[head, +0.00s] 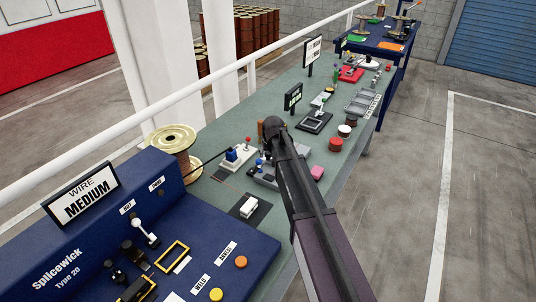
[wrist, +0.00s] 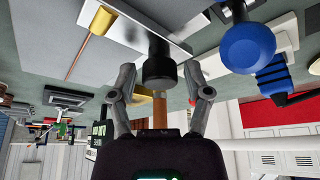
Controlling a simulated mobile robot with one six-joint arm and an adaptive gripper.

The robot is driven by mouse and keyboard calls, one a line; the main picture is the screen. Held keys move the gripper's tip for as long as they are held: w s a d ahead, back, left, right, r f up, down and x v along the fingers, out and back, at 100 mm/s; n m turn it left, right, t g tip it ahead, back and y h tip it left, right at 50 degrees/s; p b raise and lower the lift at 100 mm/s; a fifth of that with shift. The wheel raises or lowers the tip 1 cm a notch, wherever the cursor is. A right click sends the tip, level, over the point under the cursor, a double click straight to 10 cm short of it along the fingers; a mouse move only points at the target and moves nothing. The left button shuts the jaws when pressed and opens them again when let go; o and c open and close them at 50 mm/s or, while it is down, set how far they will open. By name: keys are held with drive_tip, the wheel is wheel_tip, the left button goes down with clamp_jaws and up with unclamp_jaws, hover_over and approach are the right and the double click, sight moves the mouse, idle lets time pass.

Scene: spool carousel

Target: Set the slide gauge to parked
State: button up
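The slide gauge appears to be the pale metal plate (wrist: 130,22) in the wrist view. It has a black cylindrical knob (wrist: 158,62) standing on it and a brass pointer-like piece (wrist: 102,22) beside the knob. My gripper (wrist: 160,72) is open, with one finger on each side of the black knob. Narrow gaps seem to show between knob and fingers; I cannot tell whether either touches. In the head view my gripper (head: 271,152) is over a grey fixture (head: 265,178) on the green bench, and my arm hides much of it. I cannot read a parked mark.
A large blue ball knob (wrist: 247,46) is close beside the fingers. A blue and white lever unit (head: 238,156) stands to the left on the bench. A brown post shows beyond the fingers (wrist: 160,108). The blue Splicewick machine (head: 75,235) fills the near left.

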clamp_jaws()
drive_tip(key=w+d, duration=0.3)
drive_tip(key=w, duration=0.1)
drive_tip(key=w+d, duration=0.3)
drive_tip(key=w, duration=0.1)
drive_tip(key=w+d, duration=0.3)
drive_tip(key=w, duration=0.1)
drive_tip(key=shift+w, duration=0.25)
drive_tip(key=shift+d, duration=0.1)
drive_tip(key=shift+o, duration=2.3)
unclamp_jaws()
drive_tip(key=shift+w, duration=0.1)
drive_tip(key=shift+s, duration=0.2)
